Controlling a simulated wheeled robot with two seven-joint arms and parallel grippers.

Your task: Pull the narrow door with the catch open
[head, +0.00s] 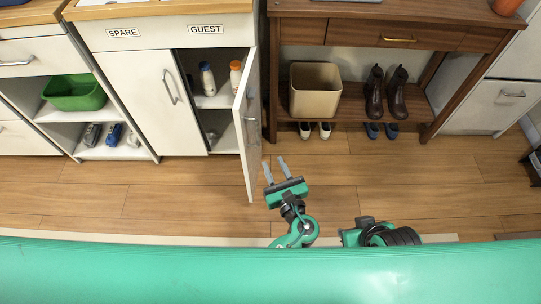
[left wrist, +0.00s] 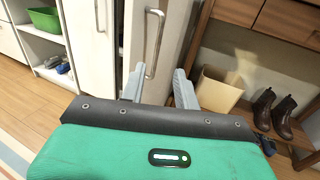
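A white cabinet door (head: 247,130) under the GUEST label stands swung out, about square to the cabinet front. Its bar handle (head: 251,110) is on the face turned right, and the handle also shows in the left wrist view (left wrist: 153,42). The door under SPARE (head: 145,95) is closed, with its own handle (head: 172,87). No catch can be made out. My left gripper (head: 275,167) is open and empty, just right of the open door's free edge; its fingers (left wrist: 160,87) appear below the handle in the wrist view.
Bottles (head: 208,79) stand inside the open compartment. Right of the door is a wooden console (head: 272,85) with a beige bin (head: 314,90), brown boots (head: 386,92) and shoes. A green basin (head: 74,92) sits on the left shelves. The wooden floor in front is clear.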

